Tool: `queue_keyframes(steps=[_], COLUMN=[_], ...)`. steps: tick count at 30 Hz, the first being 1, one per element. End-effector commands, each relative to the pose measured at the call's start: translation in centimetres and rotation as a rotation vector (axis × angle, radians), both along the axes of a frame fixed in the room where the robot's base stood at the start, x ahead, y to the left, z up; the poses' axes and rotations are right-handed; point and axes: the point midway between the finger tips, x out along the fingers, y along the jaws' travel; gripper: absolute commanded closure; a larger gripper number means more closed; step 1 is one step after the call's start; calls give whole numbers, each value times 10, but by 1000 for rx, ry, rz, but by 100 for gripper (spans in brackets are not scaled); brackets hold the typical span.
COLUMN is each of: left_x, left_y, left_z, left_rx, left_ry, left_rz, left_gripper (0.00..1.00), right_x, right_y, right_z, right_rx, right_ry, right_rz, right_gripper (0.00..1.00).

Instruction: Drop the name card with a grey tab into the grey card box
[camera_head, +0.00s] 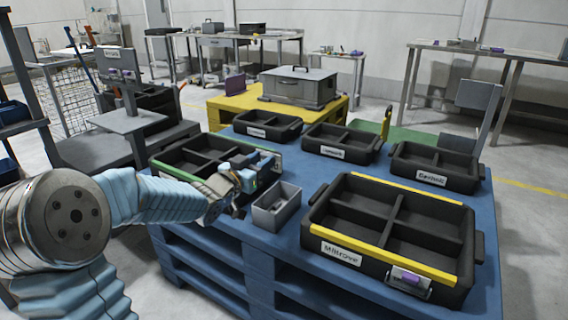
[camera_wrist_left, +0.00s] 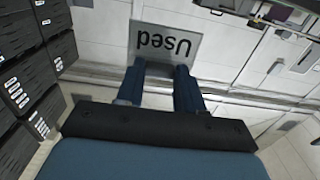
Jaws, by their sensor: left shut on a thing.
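My left gripper (camera_head: 255,173) reaches in from the left, over the right side of the green-edged black tray. In the left wrist view its two blue fingers (camera_wrist_left: 160,78) are shut on the name card (camera_wrist_left: 163,43), a grey-edged plate reading "Used", upside down in that view. The part between the fingers looks grey. I cannot make the card out clearly in the head view. The small grey card box (camera_head: 290,212) is open and stands on the blue pallet, just right of and nearer than the gripper. My right gripper is not in view.
The black tray with green edges (camera_head: 166,172) lies under my gripper. A large yellow-edged tray (camera_head: 318,226), with a purple-tabbed holder (camera_head: 410,281) on its front, stands right of the box. Several smaller black trays (camera_head: 343,152) line the back of the blue pallet (camera_head: 270,250).

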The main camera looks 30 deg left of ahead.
Motion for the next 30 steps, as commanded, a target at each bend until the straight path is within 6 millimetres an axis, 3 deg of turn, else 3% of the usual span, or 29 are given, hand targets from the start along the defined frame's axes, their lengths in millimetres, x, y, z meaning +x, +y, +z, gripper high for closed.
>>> queue_keyframes(steps=[8,18,28,29,30], left_x=[-1,-1,-1,-1,-1], left_y=[8,7,7,7,7], left_z=[-16,-57,-60,-60,-60], left_rx=[2,1,2,2,2], left_ry=[2,2,1,1,1], left_rz=[9,8,8,8,8], left_gripper=[91,91,91,60,54], right_x=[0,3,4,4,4], right_y=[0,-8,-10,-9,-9], right_z=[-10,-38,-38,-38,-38], right_rx=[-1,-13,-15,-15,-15], right_ry=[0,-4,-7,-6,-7], right_rz=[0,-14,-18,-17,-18], right_gripper=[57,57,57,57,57])
